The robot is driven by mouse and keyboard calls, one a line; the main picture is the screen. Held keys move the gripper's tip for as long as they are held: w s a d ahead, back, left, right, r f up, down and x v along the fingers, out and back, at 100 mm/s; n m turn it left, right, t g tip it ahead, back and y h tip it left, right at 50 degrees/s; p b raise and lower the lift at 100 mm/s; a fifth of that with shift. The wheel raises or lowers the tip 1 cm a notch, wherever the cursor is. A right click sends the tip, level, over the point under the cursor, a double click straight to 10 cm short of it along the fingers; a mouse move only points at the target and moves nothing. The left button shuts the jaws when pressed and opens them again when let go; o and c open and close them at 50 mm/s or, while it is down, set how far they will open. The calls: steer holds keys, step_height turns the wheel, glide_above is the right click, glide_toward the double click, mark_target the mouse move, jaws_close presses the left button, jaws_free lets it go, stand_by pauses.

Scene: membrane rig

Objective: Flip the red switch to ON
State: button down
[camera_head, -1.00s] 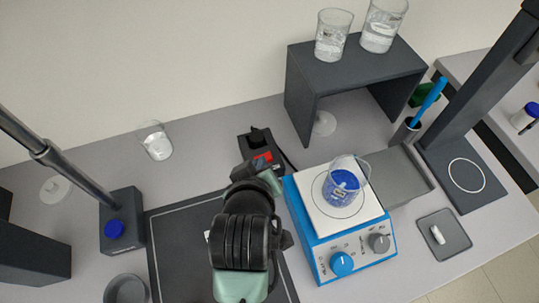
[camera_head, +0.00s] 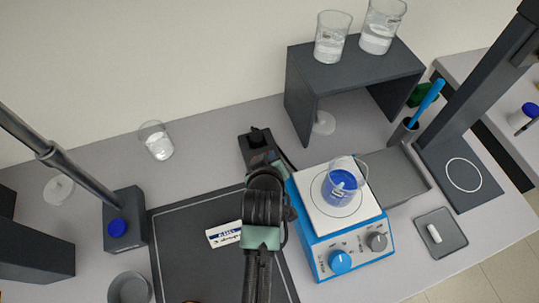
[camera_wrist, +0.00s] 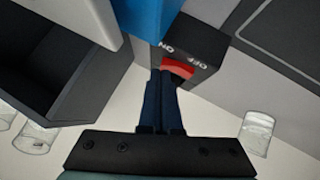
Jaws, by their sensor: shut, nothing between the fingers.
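The red switch (camera_wrist: 178,67) sits on a dark box (camera_wrist: 195,48) marked ON and OFF in the wrist view. The ON mark is on the left side there, the OFF mark on the right. I cannot tell which way the switch is tilted. My gripper (camera_wrist: 163,74) is shut and empty, its dark fingertips right at the left, ON-side end of the switch. Contact is not clear. In the head view the dark box (camera_head: 252,142) shows behind my wrist, which hides the switch and the fingertips.
The blue stirrer hotplate (camera_head: 309,250) stands close to the right of my arm, with a beaker of blue liquid (camera_head: 338,187) on it. A dark shelf (camera_head: 300,85) holding two beakers stands behind. A dark mat (camera_head: 185,260) with a white label card (camera_head: 223,235) lies left of my arm.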

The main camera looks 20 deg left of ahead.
steer(key=shift+w+d+f+g, duration=0.2)
steer(key=shift+d+g, duration=0.05)
steer(key=shift+g, duration=0.05)
steer(key=shift+f+y, duration=0.15)
steer(key=shift+y, duration=0.15)
steer(key=shift+s+a, duration=0.1)
steer(key=shift+s+a+p, duration=0.4)
steer(key=shift+a+p, duration=0.2)
